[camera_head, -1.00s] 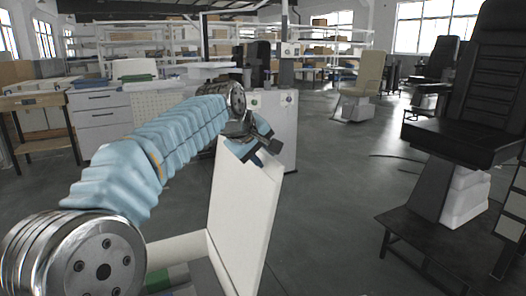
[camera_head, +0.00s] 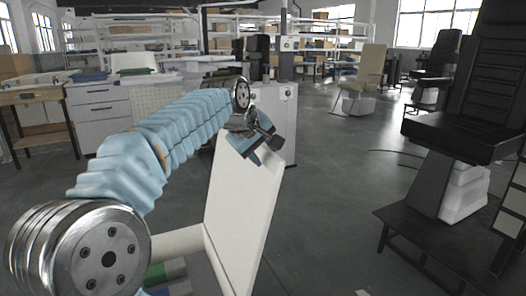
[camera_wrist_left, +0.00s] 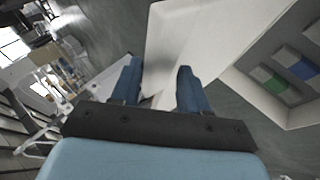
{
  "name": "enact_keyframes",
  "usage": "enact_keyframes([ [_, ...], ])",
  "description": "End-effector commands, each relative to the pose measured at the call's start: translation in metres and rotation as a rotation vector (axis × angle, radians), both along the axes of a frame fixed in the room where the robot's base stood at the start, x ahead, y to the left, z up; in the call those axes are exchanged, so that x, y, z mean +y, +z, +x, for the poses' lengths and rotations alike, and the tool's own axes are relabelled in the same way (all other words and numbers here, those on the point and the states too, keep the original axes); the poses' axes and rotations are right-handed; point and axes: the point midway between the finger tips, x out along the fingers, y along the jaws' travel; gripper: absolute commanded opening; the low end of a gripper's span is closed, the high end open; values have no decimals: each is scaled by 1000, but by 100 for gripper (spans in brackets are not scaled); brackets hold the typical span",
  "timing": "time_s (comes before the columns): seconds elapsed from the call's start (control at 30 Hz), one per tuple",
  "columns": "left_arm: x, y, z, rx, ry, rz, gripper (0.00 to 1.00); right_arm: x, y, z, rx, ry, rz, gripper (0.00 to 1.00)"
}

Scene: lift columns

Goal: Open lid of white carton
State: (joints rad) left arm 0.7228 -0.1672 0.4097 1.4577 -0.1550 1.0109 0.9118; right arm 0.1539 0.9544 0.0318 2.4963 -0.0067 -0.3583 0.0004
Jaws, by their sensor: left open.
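The white carton (camera_head: 180,245) stands at the bottom of the head view, with colored items inside. Its white lid (camera_head: 240,205) stands raised, close to upright, hinged along the carton's edge. The lid also shows in the left wrist view (camera_wrist_left: 205,40), with the carton's open inside to the right. My left gripper (camera_head: 264,146) is at the lid's top edge. In the left wrist view its two blue fingers (camera_wrist_left: 158,88) are apart, with the lid's edge between or just beyond them. I cannot tell whether they touch the lid. My right gripper is not in view.
Green and blue items (camera_wrist_left: 285,78) lie in the carton. A black chair (camera_head: 465,110) on a dark platform stands at the right. A beige chair (camera_head: 365,80), workbenches and shelves are farther back. Open grey floor lies between the carton and the chairs.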

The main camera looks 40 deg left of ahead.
Motion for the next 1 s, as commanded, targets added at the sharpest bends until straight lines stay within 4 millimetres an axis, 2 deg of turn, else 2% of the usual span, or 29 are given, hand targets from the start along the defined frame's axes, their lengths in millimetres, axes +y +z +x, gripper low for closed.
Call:
enact_keyframes([
  [0.27,-2,11,-7,-6,0,3,45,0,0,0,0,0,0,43],
  [0.7,-17,85,-71,-6,0,2,45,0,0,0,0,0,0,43],
  [0.87,-19,100,-85,-3,0,1,45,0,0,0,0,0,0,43],
  [1.0,-20,104,-89,0,0,0,45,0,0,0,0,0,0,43],
])
